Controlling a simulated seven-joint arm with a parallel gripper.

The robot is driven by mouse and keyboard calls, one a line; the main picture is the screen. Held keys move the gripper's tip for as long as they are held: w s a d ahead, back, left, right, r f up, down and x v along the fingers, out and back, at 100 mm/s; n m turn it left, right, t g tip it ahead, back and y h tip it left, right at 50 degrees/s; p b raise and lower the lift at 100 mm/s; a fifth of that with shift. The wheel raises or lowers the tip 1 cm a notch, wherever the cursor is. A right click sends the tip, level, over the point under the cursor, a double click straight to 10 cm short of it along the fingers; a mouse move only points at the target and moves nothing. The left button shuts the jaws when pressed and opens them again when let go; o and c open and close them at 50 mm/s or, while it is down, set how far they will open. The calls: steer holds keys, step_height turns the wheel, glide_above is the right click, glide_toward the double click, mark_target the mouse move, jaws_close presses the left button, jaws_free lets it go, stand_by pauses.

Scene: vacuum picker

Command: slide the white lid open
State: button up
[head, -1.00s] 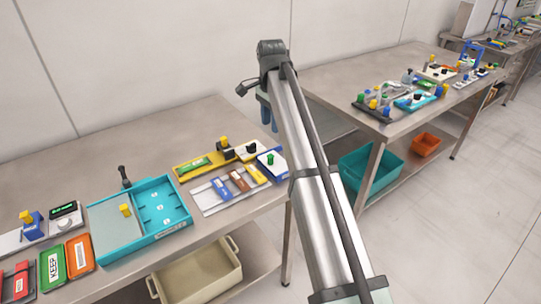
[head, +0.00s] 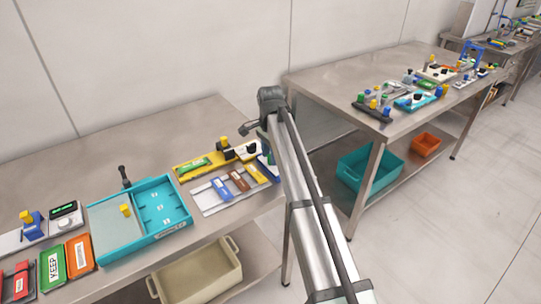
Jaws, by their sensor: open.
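A pale grey-white sliding lid (head: 108,229) with a yellow knob (head: 125,210) covers the left part of a teal box (head: 188,222) on the near table. The box's right part is uncovered. A smaller white plate (head: 247,150) with a black knob lies at the back right, beside a yellow tray. I cannot tell for certain which is the task's lid. My gripper (head: 265,146) is at the far end of my arm, above or beside the white plate and a blue block (head: 264,162). It is open, its fingers mostly hidden, and contact is unclear.
A grey rack (head: 225,206) with several coloured blocks lies left of my arm. Green and orange boxes stand at the front left. A beige bin (head: 205,275) is on the lower shelf. A second table (head: 330,85) stands at the right.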

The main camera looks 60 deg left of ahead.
steer(key=shift+f, duration=0.35)
jaws_close()
stand_by(0.3)
